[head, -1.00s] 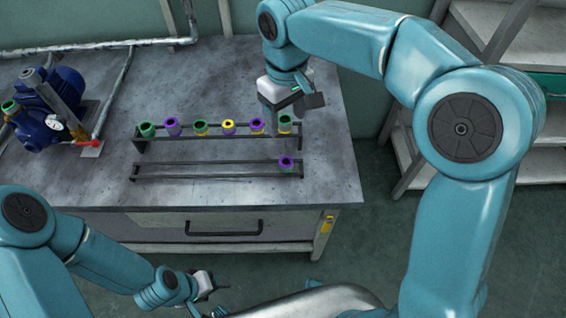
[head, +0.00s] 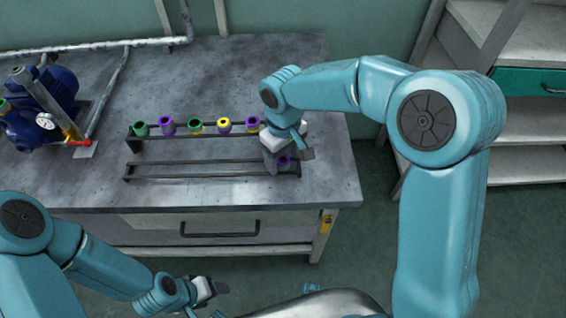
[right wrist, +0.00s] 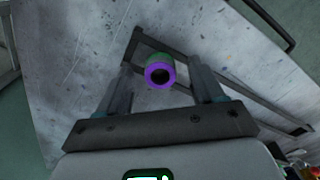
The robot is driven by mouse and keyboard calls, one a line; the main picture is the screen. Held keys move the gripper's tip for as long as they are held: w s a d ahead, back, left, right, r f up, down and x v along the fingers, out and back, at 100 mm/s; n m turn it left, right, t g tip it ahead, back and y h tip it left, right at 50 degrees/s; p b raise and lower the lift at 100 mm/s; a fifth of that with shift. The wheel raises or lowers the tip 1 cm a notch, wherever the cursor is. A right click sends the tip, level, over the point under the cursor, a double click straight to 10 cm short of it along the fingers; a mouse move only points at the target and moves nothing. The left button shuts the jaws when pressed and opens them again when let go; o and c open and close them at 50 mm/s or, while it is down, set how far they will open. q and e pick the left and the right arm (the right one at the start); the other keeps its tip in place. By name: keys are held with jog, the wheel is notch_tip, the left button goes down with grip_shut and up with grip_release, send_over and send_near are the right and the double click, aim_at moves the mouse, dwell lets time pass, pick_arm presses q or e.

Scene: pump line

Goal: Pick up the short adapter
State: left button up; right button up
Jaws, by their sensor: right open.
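A small adapter with a purple ring and green body (head: 284,162) stands at the right end of the front rack (head: 200,170). My right gripper (head: 288,157) is over it and partly hides it in the head view. In the right wrist view the adapter (right wrist: 158,69) shows between and a little beyond the two spread fingers of the right gripper (right wrist: 162,80), with gaps on both sides. The right gripper is open and empty. My left gripper (head: 213,292) is low in front of the bench, away from the racks; its jaw opening is unclear.
The back rack (head: 180,136) holds several green, purple and yellow adapters; my right arm hides its right end. A blue pump (head: 50,110) with a gauge and red-handled valve stands at the left. The bench top (head: 90,180) is clear around the front rack.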

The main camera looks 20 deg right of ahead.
jog(key=c, duration=1.2)
jog(key=shift+o, duration=0.2)
jog(key=shift+r, duration=0.1)
